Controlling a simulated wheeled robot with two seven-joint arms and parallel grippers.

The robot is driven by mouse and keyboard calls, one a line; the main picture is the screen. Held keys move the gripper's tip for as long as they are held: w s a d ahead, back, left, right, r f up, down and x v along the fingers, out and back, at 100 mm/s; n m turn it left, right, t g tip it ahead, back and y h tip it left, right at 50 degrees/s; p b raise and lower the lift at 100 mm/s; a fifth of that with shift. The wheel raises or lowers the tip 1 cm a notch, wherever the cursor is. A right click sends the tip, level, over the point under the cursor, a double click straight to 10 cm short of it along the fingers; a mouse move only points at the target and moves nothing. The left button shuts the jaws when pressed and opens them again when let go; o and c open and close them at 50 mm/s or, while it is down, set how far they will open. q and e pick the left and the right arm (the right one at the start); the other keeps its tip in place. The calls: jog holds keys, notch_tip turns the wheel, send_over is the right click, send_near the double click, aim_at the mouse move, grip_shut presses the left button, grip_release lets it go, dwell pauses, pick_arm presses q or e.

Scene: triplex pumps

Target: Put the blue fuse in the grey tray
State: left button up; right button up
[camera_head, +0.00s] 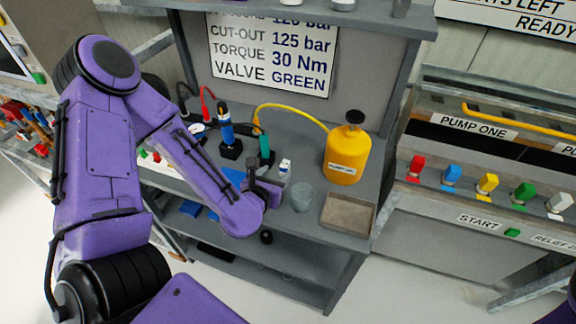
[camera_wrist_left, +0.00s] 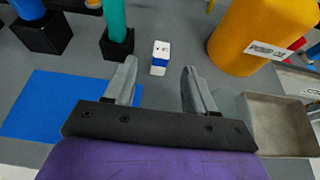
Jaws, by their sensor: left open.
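The blue fuse (camera_wrist_left: 160,58), a small block with white ends and a blue band, stands on the grey bench; it also shows in the head view (camera_head: 285,166). My left gripper (camera_wrist_left: 158,82) is open and empty, with the fuse ahead of its fingertips and roughly between their lines. In the head view the left gripper (camera_head: 268,184) is partly hidden by its own wrist. The grey tray (camera_head: 348,212) lies at the bench's front right corner, empty; it also shows in the left wrist view (camera_wrist_left: 278,125). My right gripper is not in view.
A yellow jug (camera_head: 346,155) stands behind the tray. A grey cup (camera_head: 301,196) stands between gripper and tray. A teal tool (camera_head: 265,147) and a blue tool (camera_head: 226,128) stand upright in black blocks. A blue mat (camera_wrist_left: 50,105) lies left.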

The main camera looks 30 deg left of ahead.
aim_at(287, 162)
pick_arm(q)
jog(key=w+f+b, duration=0.1)
jog(key=b, duration=0.2)
jog(key=shift+w+a+f+b, duration=0.1)
jog(key=shift+w+f+b, duration=0.2)
jog(key=shift+w+f, duration=0.1)
jog(key=shift+w+a+f+b, duration=0.15)
jog(key=shift+w+b, duration=0.4)
jog(key=shift+w, duration=0.5)
jog(key=x, duration=0.5)
jog(key=shift+w+a, duration=0.2)
jog(key=shift+w, duration=0.15)
jog(key=shift+s, duration=0.1)
grip_shut()
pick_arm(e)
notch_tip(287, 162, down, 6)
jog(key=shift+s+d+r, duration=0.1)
